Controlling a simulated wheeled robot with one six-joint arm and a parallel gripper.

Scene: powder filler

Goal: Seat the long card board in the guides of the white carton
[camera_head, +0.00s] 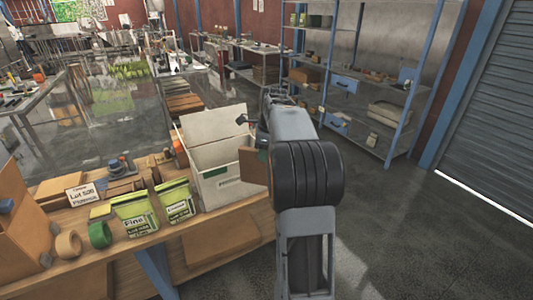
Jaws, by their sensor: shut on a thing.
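The white carton (222,186) stands open on the wooden bench, its pale lid flap (213,125) raised at the back. Its inner guides cannot be made out. A brown card board (253,169) shows at the carton's right end, partly hidden by my arm; whether it touches the carton is unclear. My gripper (263,155) is mostly hidden behind my arm, with only a small dark part showing at the board's top edge. It is shut on the board, as far as this view shows.
A brown box (18,215) is at far left. Blue-framed shelving (365,75) stands behind; the floor at right is clear.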

